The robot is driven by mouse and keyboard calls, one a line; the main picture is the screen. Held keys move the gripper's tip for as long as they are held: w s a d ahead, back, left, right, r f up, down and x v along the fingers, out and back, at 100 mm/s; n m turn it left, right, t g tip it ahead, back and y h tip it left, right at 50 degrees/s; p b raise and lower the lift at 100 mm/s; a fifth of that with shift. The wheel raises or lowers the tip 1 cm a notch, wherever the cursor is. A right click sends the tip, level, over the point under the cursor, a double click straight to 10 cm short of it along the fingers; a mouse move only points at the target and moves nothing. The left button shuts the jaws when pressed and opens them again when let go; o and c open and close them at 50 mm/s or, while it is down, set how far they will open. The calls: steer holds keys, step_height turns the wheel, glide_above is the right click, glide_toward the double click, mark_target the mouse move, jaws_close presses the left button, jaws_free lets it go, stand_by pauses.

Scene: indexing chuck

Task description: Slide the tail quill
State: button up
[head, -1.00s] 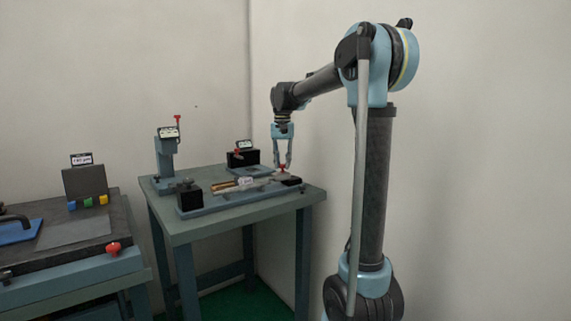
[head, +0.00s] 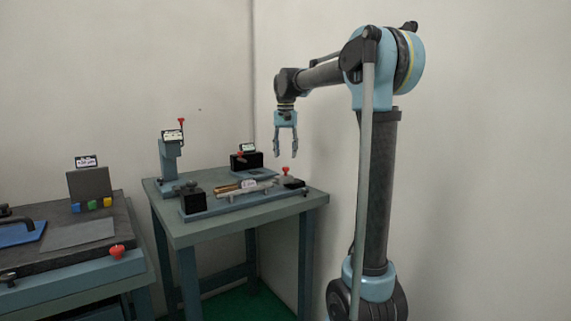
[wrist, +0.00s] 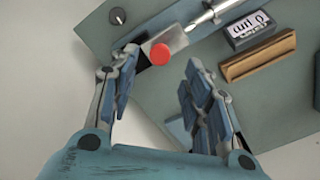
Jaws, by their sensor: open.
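The tail end of the bench fixture is a dark block (head: 292,182) at the right end of a blue-grey rail, with a red knob (head: 285,170) on top. In the wrist view the red knob (wrist: 160,54) lies between the fingers as seen from above. A silver rod (wrist: 207,19) runs from beside it toward the fixture's middle; I take it as the tail quill, though its end is cut off. My gripper (head: 286,153) is open and empty, pointing down above the knob and apart from it. It also fills the lower wrist view (wrist: 161,68).
The fixture stands on a grey-green table (head: 185,233). A post with a red-tipped lever (head: 170,155) and a black box (head: 247,160) with a small display stand behind. Another bench (head: 70,235) is at left. Walls are close behind the table.

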step_height(320, 180, up, 6)
steer(key=shift+r, duration=0.15)
stand_by(0.4)
steer(key=s+d+f+n+t, duration=0.1)
steer(key=s+d+f, duration=0.55)
steer(key=s, duration=0.35)
steer(key=s+d+f, duration=0.5)
steer(key=s+f, duration=0.3)
steer(key=s, duration=0.2)
steer(key=s+d+f, duration=0.2)
steer(key=s+f, duration=0.6)
steer(key=f, duration=0.2)
steer(key=s+d+f+n+t, duration=0.1)
steer(key=s+d+f, duration=0.1)
steer(key=s+f, duration=0.6)
step_height(320, 180, down, 3)
steer(key=shift+f, duration=0.2)
steer(key=shift+w+d, duration=0.1)
steer(key=shift+w+f, duration=0.2)
steer(key=shift+w, duration=0.2)
